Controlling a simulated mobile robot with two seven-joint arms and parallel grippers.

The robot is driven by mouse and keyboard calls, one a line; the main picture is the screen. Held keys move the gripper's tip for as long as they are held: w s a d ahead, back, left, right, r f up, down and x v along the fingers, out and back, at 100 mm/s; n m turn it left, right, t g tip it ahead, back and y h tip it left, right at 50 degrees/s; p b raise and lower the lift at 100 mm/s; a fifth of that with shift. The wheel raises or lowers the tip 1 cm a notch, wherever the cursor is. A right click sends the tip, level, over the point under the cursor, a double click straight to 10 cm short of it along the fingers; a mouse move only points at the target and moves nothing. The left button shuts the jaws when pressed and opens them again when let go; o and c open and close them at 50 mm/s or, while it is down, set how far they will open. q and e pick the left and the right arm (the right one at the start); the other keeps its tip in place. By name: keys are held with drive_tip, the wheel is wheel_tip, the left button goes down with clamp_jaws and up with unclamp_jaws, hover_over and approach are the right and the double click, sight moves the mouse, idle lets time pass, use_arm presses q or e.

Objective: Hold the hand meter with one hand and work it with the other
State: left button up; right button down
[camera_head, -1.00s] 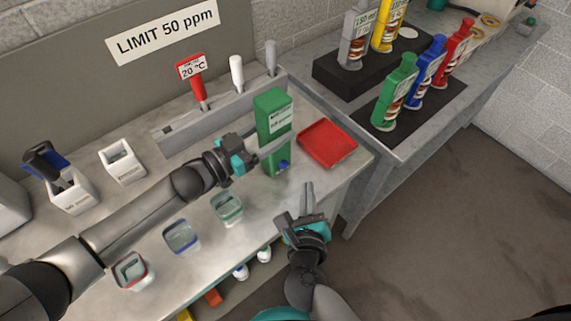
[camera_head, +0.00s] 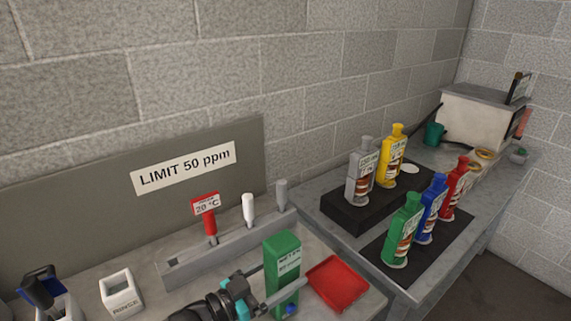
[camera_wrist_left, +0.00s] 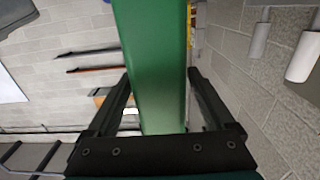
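A tall green box (camera_head: 283,258) with a pale label and a blue spot low on its front stands upright on the bench. It fills the middle of the left wrist view (camera_wrist_left: 158,60). My left gripper (camera_head: 277,285) has one finger along each side of it, and the fingertips appear to touch it. I cannot tell for sure whether this box is the hand meter. A blue and black handled device (camera_head: 42,288) sits in a holder at the far left. A red display reading 20 °C (camera_head: 206,210) stands in the rack. My right gripper is out of view.
The grey rack (camera_head: 190,268) also holds white and grey probes. A red tray (camera_head: 338,283) lies right of the box. A white holder (camera_head: 121,291) is on the left. Several bottles stand on the right bench, including a green one (camera_head: 402,235).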

use_arm(q)
drive_tip(key=shift+o, duration=0.6)
